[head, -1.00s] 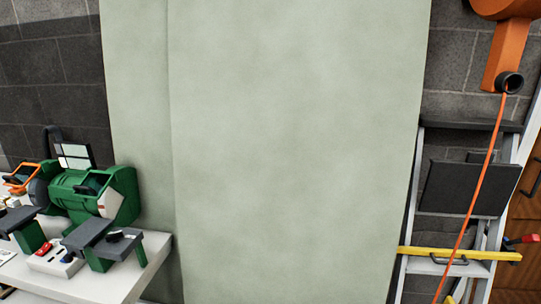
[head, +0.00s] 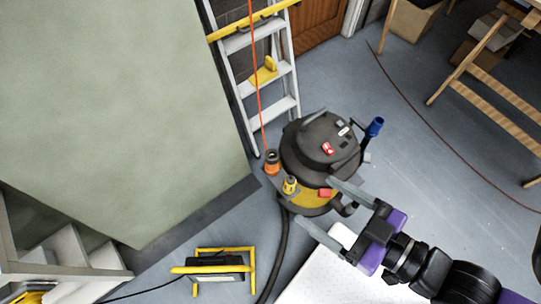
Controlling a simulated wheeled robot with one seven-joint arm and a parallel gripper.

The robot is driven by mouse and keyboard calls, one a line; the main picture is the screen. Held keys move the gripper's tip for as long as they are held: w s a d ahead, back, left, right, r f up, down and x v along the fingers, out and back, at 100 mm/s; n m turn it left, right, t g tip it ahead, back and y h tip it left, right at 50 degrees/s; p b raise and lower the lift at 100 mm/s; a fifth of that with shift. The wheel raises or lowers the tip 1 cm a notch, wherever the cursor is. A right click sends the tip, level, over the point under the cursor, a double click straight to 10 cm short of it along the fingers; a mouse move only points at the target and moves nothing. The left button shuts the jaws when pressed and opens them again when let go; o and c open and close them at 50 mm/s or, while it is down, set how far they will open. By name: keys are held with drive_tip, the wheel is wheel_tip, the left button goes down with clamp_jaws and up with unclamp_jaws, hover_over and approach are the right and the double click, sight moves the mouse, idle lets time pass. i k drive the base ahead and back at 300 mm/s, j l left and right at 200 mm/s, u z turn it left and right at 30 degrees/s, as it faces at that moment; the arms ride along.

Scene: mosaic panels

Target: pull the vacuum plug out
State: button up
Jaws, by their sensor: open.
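A black and yellow vacuum (head: 318,150) stands on the floor right of centre in the head view. At its left side an orange connector (head: 272,163) hangs on the orange cord (head: 256,95). A yellow plug-like piece (head: 290,185) sits just below and right of it, by the vacuum's body. I cannot tell from here which piece is the vacuum plug. My gripper (head: 315,201) is open and empty, its two grey fingers pointing up-left toward the vacuum's lower front. The fingers overlap part of the vacuum in the picture; contact cannot be told.
A ladder (head: 266,75) stands behind the vacuum. A pale green panel (head: 110,100) fills the left. A yellow-framed work light (head: 214,266) and a dark hose (head: 278,255) lie on the floor. Wooden trestle legs (head: 480,75) stand at right. Grey floor (head: 410,130) is open right of the vacuum.

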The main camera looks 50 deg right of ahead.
sight(290, 185)
drive_tip(key=k+z, duration=0.4)
drive_tip(key=k, duration=0.85)
